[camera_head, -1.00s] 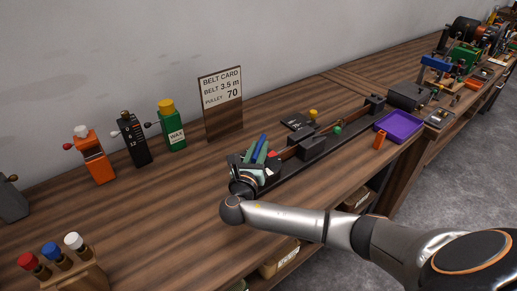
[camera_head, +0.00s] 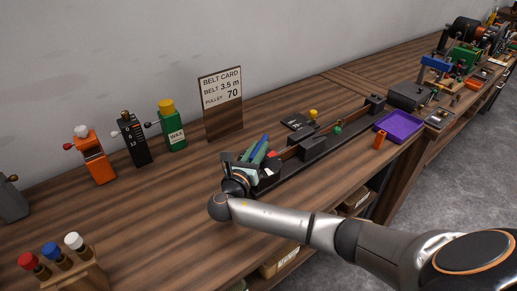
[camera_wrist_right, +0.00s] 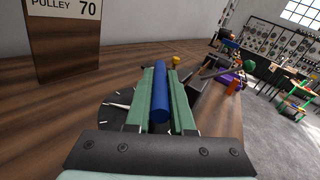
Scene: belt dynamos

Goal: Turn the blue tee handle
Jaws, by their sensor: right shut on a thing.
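The blue tee handle (camera_head: 261,146) is at the near left end of the long black bench rig (camera_head: 340,132). My right gripper (camera_head: 252,155) is over it, with its green fingers on either side of the blue bar. In the right wrist view the blue bar (camera_wrist_right: 160,92) lies lengthwise between the two green fingers (camera_wrist_right: 160,100), which are shut on it. A dark dial with white marks (camera_wrist_right: 115,104) shows partly behind the fingers. The handle's stem is hidden. My left gripper is not in view.
A belt card (camera_head: 221,102) stands behind the gripper. A purple tray (camera_head: 399,126) and an orange cylinder (camera_head: 379,141) are at the right.

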